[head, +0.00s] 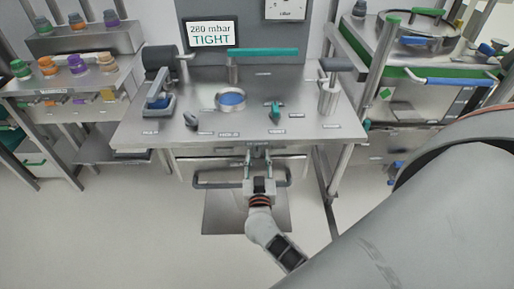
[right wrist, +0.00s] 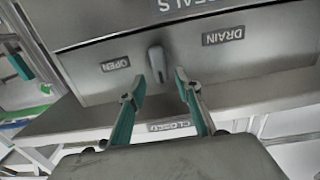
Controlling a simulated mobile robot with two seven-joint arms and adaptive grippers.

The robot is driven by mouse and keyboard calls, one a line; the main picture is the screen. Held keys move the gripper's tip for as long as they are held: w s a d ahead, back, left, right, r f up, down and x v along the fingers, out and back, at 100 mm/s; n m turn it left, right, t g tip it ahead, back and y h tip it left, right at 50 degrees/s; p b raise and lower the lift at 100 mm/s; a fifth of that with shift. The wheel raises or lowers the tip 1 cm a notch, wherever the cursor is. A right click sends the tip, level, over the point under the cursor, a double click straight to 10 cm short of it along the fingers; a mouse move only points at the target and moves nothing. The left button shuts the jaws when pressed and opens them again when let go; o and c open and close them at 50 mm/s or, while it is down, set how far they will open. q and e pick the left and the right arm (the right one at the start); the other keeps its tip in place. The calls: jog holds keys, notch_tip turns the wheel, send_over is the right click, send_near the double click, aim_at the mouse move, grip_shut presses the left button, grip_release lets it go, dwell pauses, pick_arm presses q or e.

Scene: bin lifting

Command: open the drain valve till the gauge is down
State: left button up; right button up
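The drain valve is a small grey lever (right wrist: 157,64) on a grey front panel in the right wrist view. It stands roughly upright in the picture, between an OPEN label (right wrist: 116,64) on the left and a DRAIN label (right wrist: 223,36) on the right. A CLOSED label (right wrist: 169,127) shows below it, upside down. My right gripper (right wrist: 158,90) is open, its teal fingers apart on either side of the lever's near end; contact cannot be told. In the head view the gripper (head: 259,152) is at the bench's front edge. The gauge screen (head: 209,34) reads 280 mbar TIGHT.
The bench top (head: 250,135) carries a round dish (head: 231,99), a teal lever (head: 275,111) and a grey lever (head: 190,120). A dark bar handle (head: 212,183) runs along the front near my gripper. Racks stand left and right; the floor (head: 100,215) before the bench is clear.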

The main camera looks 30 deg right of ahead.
aim_at(257, 150)
jog(key=x, duration=0.5)
jog(key=shift+a, duration=0.1)
jog(key=c, duration=0.8)
